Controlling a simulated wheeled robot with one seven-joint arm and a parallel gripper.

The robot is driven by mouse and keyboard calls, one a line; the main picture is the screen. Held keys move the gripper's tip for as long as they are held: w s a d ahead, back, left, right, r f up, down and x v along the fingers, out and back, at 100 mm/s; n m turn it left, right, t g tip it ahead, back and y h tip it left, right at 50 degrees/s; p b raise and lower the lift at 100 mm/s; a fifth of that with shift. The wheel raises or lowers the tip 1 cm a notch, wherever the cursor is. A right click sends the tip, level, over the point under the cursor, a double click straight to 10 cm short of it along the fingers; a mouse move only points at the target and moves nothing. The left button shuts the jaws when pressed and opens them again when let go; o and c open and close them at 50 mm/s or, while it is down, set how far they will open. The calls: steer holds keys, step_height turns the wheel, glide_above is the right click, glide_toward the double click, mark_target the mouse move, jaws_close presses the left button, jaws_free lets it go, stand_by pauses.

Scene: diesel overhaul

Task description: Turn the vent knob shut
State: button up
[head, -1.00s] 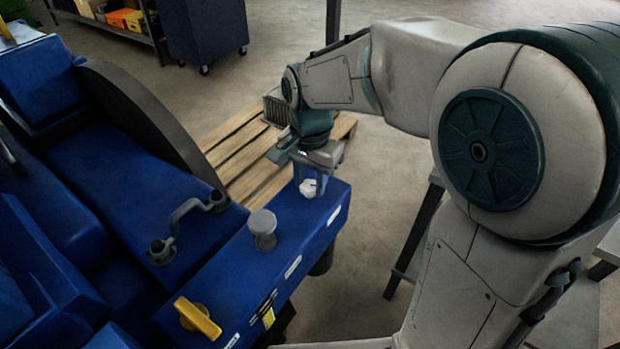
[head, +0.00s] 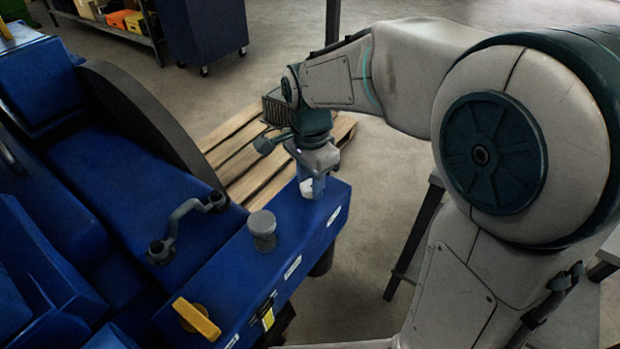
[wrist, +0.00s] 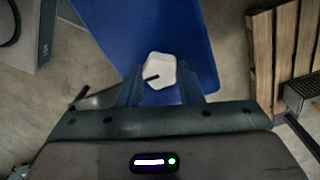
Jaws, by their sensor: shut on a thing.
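The vent knob is a small white lobed knob (head: 307,187) near the far end of the top of the blue box-shaped housing (head: 335,200). In the wrist view the white knob (wrist: 160,71) sits between the two fingers, with a dark line mark on its face. My gripper (head: 312,187) points down over the knob and is shut on it. In the head view the fingers partly hide the knob. In the wrist view my gripper (wrist: 160,88) has one finger on each side of the knob.
A grey mushroom-shaped knob (head: 262,230) and a yellow handle (head: 197,318) stand on the same housing, nearer the camera. A grey curved handle (head: 185,225) is on the engine to the left. A wooden pallet (head: 240,160) lies on the floor behind.

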mark_target(310, 185)
steer(key=shift+r, duration=0.1)
steer(key=o, duration=1)
step_height(310, 185, up, 14)
steer(key=shift+f, duration=0.1)
steer(key=s+d+f+n+t, duration=0.1)
steer(key=s+d+f+n, duration=0.4)
steer(key=s+d+f, duration=0.1)
steer(key=s+d+f+n+t, duration=0.2)
steer(key=s+d+f+n, duration=0.4)
steer(key=shift+s+f, duration=0.2)
steer(key=shift+s, duration=0.05)
